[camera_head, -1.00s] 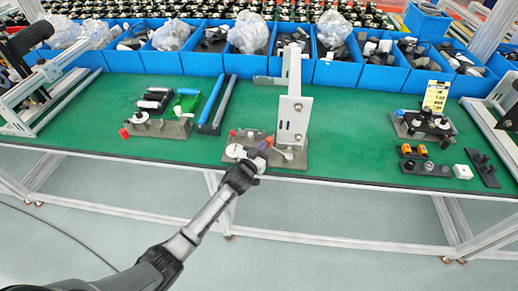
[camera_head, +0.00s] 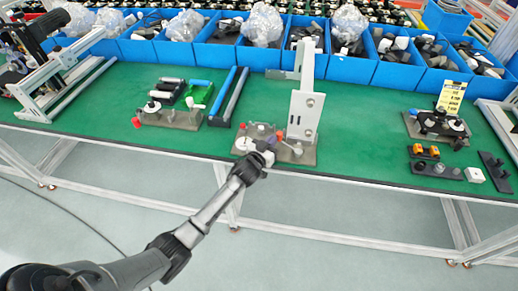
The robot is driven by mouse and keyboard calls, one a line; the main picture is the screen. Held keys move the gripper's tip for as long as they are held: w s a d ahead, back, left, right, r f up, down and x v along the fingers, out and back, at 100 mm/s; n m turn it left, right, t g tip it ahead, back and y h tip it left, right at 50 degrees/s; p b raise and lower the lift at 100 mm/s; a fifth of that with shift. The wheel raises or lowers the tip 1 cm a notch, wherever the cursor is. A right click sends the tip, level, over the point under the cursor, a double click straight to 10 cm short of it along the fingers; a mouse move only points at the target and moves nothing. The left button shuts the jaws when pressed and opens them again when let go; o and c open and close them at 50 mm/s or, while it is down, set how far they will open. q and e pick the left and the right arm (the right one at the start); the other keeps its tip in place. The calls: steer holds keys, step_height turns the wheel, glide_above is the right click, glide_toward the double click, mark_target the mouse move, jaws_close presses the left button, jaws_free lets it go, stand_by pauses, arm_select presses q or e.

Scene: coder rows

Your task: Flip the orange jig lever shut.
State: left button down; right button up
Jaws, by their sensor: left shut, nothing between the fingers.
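The middle jig (camera_head: 302,157) is a grey plate near the table's front edge, with a tall white bracket (camera_head: 304,115) standing on it. A small red-orange part (camera_head: 279,135) shows on this jig just beyond my gripper. It looks like the lever, but its angle is too small to tell. My left gripper (camera_head: 266,153) is shut and empty at the jig's front edge, beside a round white part (camera_head: 244,144). Whether the fingers touch the lever cannot be told. The gripper hides part of the jig's front. My right gripper is not in view.
Another jig with a red knob (camera_head: 136,122) stands to the left, beside a blue-edged rack (camera_head: 229,95). At right are a dark jig (camera_head: 437,125), orange parts (camera_head: 418,149) and a white block (camera_head: 474,174). Blue bins (camera_head: 345,69) line the back. Green table (camera_head: 360,120) is clear right of the bracket.

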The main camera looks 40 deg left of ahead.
arm_select(q)
steer(key=s+p, duration=0.2)
steer(key=shift+s+r, duration=0.35)
steer(key=s+p, duration=0.1)
steer(key=s, duration=1)
steer(key=shift+a+f, duration=0.25)
steer(key=shift+a, duration=0.2)
